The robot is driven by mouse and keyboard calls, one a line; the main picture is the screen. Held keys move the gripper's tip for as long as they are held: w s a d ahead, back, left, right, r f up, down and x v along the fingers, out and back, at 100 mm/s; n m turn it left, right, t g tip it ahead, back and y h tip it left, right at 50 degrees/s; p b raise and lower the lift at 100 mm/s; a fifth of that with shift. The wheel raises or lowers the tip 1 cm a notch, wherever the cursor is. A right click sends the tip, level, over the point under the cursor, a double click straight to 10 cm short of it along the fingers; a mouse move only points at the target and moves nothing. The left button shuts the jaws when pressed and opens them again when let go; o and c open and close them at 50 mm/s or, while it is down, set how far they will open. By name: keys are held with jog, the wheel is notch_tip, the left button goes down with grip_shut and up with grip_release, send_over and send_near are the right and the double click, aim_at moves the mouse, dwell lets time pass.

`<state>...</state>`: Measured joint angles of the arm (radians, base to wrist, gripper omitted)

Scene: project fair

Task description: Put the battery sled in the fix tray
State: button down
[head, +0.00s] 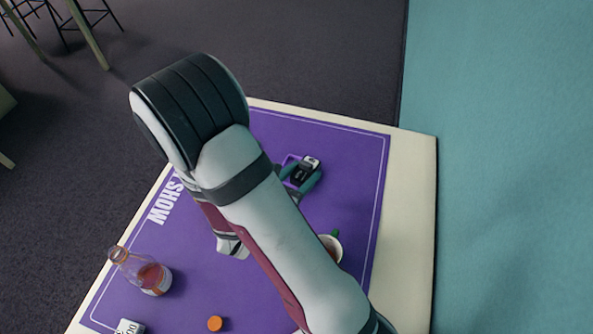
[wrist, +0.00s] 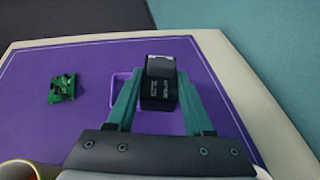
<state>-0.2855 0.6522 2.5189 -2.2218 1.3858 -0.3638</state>
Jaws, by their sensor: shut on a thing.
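The battery sled appears to be the black block with a pale grey end and small white print (wrist: 158,88). It also shows in the head view (head: 309,165). My gripper (wrist: 158,100) has its two teal fingers shut on the sled's sides; the gripper is also in the head view (head: 302,180). A purple tray with a lighter rim (wrist: 121,76), likely the fix tray, lies behind and below the sled. Its rim shows in the head view too (head: 288,158). The sled and fingers hide much of the tray, and I cannot tell how high the sled is above it.
A green circuit board (wrist: 62,88) lies left of the tray on the purple mat (head: 345,165). A mug (head: 333,247) stands near my arm. A bottle with orange liquid (head: 152,278), an orange cap (head: 215,324) and a white printed item (head: 128,327) are at front left. A teal wall stands right.

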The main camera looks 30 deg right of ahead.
jog(key=s+d+m+g, duration=0.1)
jog(key=d+g, duration=0.1)
jog(key=d, duration=0.7)
jog(key=shift+t+h, duration=0.3)
jog(key=shift+h, duration=0.2)
jog(key=w+a+f, duration=0.4)
jog(key=w, duration=0.1)
jog(key=w+a+f, duration=0.2)
jog(key=w, duration=0.1)
jog(key=shift+w+a+f, duration=0.15)
jog(key=shift+a, duration=0.25)
jog(key=shift+m, duration=0.3)
notch_tip(320, 180, down, 4)
jog(key=shift+w+f, duration=0.1)
jog(key=shift+f, duration=0.1)
jog(key=c, duration=0.6)
grip_release()
jog(key=shift+o, duration=0.2)
